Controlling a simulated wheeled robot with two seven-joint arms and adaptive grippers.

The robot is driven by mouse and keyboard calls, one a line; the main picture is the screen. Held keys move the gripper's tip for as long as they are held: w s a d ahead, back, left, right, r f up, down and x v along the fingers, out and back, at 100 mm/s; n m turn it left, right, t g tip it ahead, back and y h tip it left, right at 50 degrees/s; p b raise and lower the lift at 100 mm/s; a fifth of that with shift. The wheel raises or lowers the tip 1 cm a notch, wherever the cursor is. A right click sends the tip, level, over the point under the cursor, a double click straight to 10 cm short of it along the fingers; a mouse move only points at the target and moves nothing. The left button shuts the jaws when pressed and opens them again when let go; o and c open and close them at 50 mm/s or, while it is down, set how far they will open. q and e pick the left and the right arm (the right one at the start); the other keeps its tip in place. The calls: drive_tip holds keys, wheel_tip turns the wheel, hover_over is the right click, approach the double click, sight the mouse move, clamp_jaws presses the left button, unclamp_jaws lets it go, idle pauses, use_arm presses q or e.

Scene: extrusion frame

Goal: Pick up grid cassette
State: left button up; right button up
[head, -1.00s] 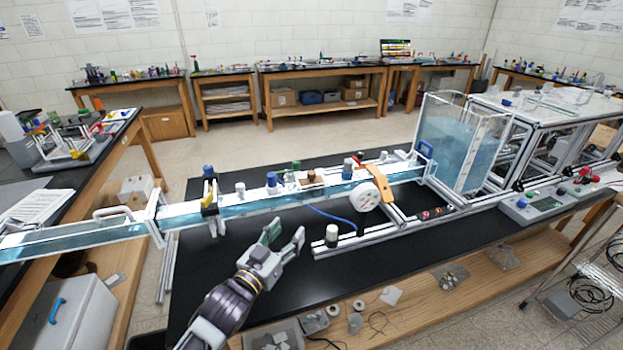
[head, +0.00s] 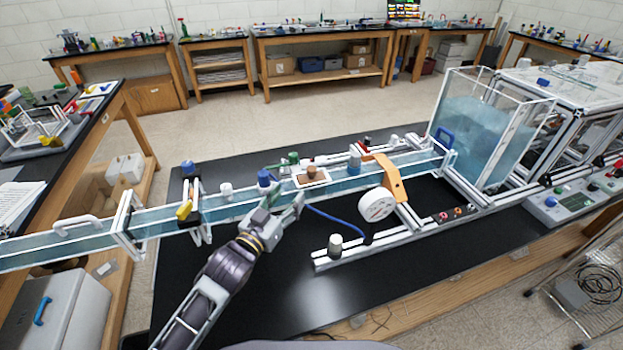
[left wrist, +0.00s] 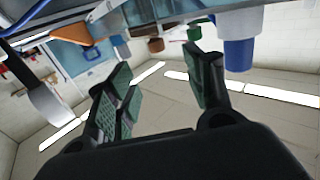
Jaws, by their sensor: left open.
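A small pale rectangular frame with a brown knob (head: 311,176), probably the grid cassette, sits on top of the long water channel (head: 235,207). The brown knob also shows upside down near the top of the left wrist view (left wrist: 155,45). My left gripper (head: 282,206) is open and empty, at the channel's near side, just left of and below the framed piece. Its two green-padded fingers (left wrist: 160,88) stand apart in the left wrist view with nothing between them. I cannot tell whether a finger touches the channel. My right gripper is not in view.
A blue-capped fitting (head: 264,178) and a green one (head: 293,158) stand close to the gripper. An orange strap (head: 390,178) and a white round gauge (head: 376,204) are to the right. The black bench top (head: 290,290) in front is mostly clear.

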sight(309, 172)
use_arm(q)
drive_tip(key=shift+s+r, duration=0.1)
drive_tip(key=shift+p+x, duration=0.65)
drive_tip(key=shift+x, duration=3.7)
drive_tip(key=shift+p+x, duration=0.5)
drive_tip(key=shift+x, duration=2.05)
drive_tip(key=shift+s+d, duration=0.1)
drive_tip(key=shift+d, duration=0.1)
